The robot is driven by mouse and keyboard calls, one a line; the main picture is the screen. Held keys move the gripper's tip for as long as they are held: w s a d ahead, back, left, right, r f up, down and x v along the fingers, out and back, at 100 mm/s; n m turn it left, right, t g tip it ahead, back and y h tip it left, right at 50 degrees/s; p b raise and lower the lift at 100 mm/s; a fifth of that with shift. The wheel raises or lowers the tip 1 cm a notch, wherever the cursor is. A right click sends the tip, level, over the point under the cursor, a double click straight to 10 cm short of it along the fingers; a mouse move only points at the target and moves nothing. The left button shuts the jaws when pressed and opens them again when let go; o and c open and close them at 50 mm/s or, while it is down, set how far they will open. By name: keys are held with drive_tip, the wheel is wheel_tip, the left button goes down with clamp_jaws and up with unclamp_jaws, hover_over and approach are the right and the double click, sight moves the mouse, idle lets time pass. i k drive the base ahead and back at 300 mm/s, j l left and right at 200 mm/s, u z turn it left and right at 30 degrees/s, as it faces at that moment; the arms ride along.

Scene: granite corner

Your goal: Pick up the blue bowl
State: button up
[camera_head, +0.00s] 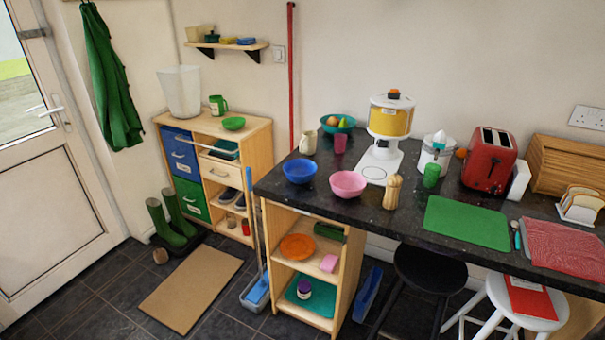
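The blue bowl (300,171) sits upright near the left end of the dark granite counter (408,202). It looks empty. A pink bowl (348,185) stands close beside it on the right. No part of my gripper shows in the head camera view.
A white and yellow dispenser (388,135) and a pepper mill (392,191) are to the right. A mop handle (253,215) rises by the counter's left end.

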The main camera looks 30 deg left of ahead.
sight(300, 171)
drive_tip(key=i+j, duration=0.2)
drive_tip(key=i+j+z, duration=0.1)
drive_tip(key=i+j, duration=0.15)
drive_tip(key=j, duration=0.2)
drive_tip(key=i+j, duration=0.2)
drive_tip(key=i+j+z, duration=0.15)
drive_tip(key=j, duration=0.3)
drive_tip(key=i+j, duration=0.25)
drive_tip(key=i+j+z, duration=0.1)
drive_tip(key=j, duration=0.35)
drive_tip(key=i+j, duration=0.25)
drive_tip(key=j, duration=0.15)
drive_tip(key=i+j+z, duration=0.1)
drive_tip(key=j, duration=0.25)
drive_tip(key=i, duration=0.05)
